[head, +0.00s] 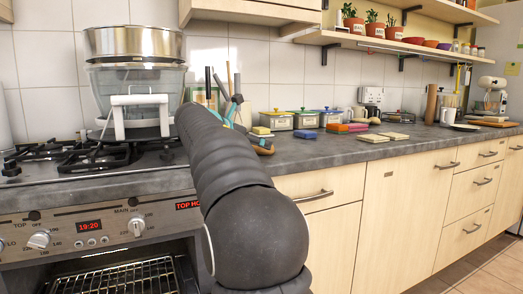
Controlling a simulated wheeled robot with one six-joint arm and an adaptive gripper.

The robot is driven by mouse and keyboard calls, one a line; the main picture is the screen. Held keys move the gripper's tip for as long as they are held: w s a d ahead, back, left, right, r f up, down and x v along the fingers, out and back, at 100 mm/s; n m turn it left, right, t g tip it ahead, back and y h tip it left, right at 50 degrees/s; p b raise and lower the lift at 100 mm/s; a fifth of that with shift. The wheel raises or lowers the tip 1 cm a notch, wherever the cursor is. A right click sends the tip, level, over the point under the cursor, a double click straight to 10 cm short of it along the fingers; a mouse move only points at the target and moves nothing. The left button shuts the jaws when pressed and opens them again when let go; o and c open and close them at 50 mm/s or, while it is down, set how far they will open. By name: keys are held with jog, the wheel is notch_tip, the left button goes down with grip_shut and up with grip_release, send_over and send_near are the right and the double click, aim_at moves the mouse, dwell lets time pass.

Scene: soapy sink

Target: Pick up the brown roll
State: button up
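A brown upright cylinder (432,104), which looks like the brown roll, stands on the worktop toward the right in the head view. My arm reaches from the bottom middle up over the worktop beside the stove. Dark and teal parts just past its far end look like my gripper (233,108), largely hidden by the arm. The gripper is far to the left of the cylinder and apart from it. I cannot tell whether its fingers are open. A brown rounded thing (264,148) lies beside the arm, partly hidden; I cannot tell what it is.
Several lidded tins (277,121) stand along the wall. Coloured sponges or blocks (337,128) and pale flat pieces (382,136) lie on the grey worktop (330,152). A stove with a steel pot (134,42) is at left. A shelf (365,41) hangs above.

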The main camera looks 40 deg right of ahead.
jog(key=x, duration=0.2)
jog(key=shift+d+f, duration=0.2)
jog(key=shift+d, duration=0.05)
jog(key=shift+c, duration=0.2)
jog(key=c, duration=1.2)
